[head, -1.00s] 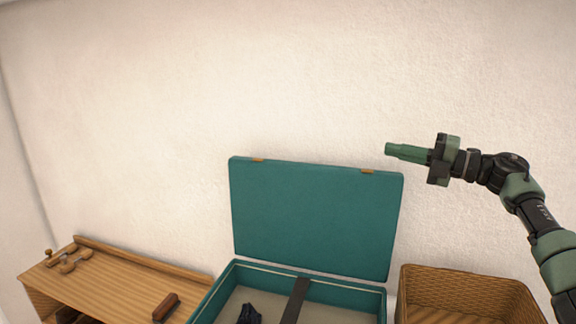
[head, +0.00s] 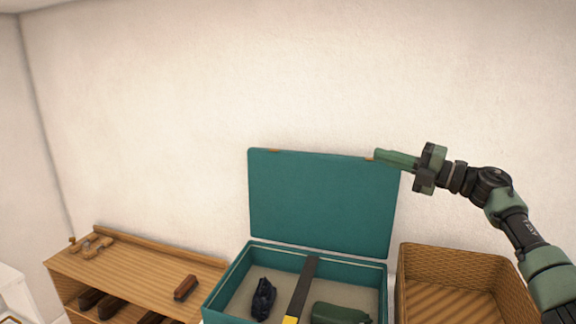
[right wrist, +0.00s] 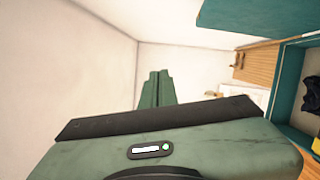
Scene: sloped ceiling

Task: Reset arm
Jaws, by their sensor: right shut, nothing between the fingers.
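My right gripper (head: 378,155) is shut and empty. It reaches in from the right in the head view, its fingers pointing left, in front of the upper right corner of the open case's lid. In the right wrist view its two green fingers (right wrist: 155,88) lie together with nothing between them. The teal case (head: 225,285) stands open below the gripper, its lid raised near the wall. My left gripper is not in view.
The case holds a dark crumpled item (head: 263,298), a dark strap-like item with a yellow end (head: 303,285) and a green item (head: 340,314). A wicker basket (head: 405,285) stands right. A wooden shoe bench (head: 130,268) with a brush (head: 186,287) stands left.

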